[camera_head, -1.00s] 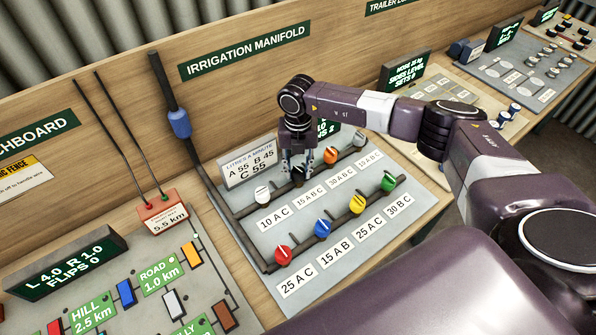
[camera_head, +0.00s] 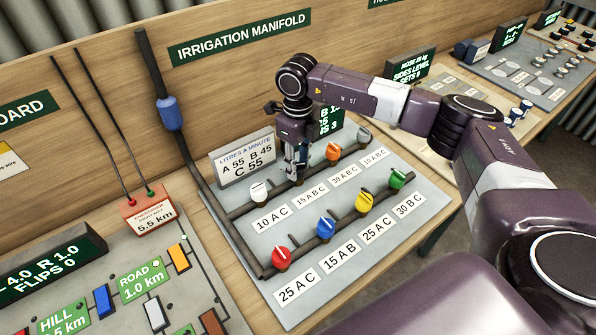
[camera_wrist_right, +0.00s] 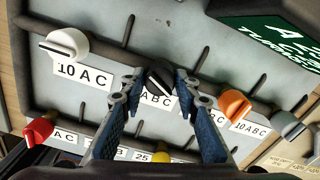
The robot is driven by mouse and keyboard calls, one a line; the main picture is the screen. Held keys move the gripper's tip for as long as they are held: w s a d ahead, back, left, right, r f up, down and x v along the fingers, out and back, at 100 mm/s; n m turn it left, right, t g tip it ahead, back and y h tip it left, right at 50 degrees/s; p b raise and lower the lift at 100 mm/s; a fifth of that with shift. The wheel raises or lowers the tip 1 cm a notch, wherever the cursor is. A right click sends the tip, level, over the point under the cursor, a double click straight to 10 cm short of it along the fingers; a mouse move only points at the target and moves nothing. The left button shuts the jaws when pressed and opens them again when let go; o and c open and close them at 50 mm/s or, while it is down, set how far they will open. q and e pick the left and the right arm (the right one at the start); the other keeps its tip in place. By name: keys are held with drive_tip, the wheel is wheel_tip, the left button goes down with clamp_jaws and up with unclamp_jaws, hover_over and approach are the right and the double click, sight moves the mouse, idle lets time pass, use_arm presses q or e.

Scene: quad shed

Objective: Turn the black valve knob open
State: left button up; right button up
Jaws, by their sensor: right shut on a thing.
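The black valve knob (camera_wrist_right: 158,79) has a white line across its top and sits in the upper row of the manifold. It shows between the fingers in the right wrist view and is mostly hidden by the gripper in the head view. My right gripper (camera_head: 296,174) points down over it, and its two blue-padded fingers (camera_wrist_right: 156,84) are shut on the knob from both sides. My left gripper is in neither view.
A white knob (camera_head: 259,191) and an orange knob (camera_head: 333,151) flank the black one closely. Red, blue, yellow and green knobs stand in the front row. A dark green display (camera_head: 331,119) stands behind, partly hidden by my gripper.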

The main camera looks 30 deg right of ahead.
sight(298, 164)
drive_tip(key=n+b, duration=0.2)
drive_tip(key=n, duration=0.1)
drive_tip(key=shift+w+f, duration=0.1)
drive_tip(key=shift+n+b, duration=0.75)
drive_tip(key=shift+n, duration=0.55)
drive_tip(key=o, duration=1.2)
drive_tip(key=shift+c, duration=0.2)
drive_tip(key=shift+r, duration=0.2)
wheel_tip(298, 164, up, 12)
